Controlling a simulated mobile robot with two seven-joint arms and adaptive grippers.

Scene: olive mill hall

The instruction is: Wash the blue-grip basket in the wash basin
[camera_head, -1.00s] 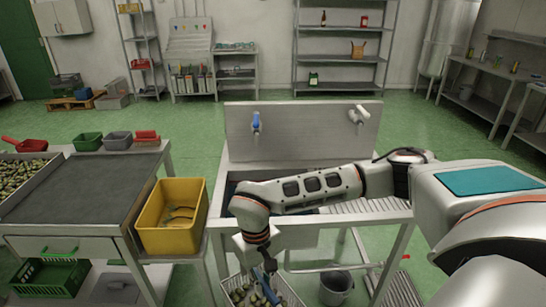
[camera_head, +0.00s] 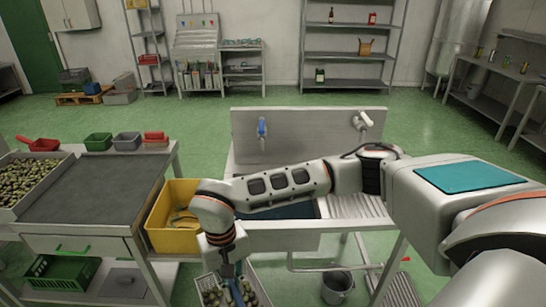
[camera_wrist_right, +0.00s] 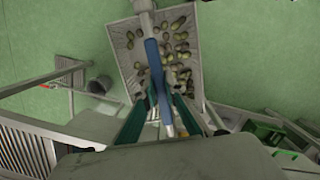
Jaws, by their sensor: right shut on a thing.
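My right gripper (camera_head: 231,270) is shut on the blue grip (camera_head: 236,292) of a pale basket (camera_head: 201,287). Several green and dark olives lie in it. The basket hangs low in front of the basin's left part, cut off by the bottom edge of the head view. In the right wrist view the blue grip (camera_wrist_right: 155,70) runs between the fingers, over the basket (camera_wrist_right: 121,62). The wash basin (camera_head: 285,212) stands behind my right arm, which covers part of it. A blue tap (camera_head: 262,129) and a white tap (camera_head: 364,121) are on its back panel. My left gripper is not in view.
A yellow bin (camera_head: 167,232) stands close left of the basket, beside a dark-topped table (camera_head: 95,190). A grey bucket (camera_head: 337,286) is on the floor under the basin's ribbed draining board (camera_head: 362,207). A green crate (camera_head: 62,272) is on the table's lower shelf.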

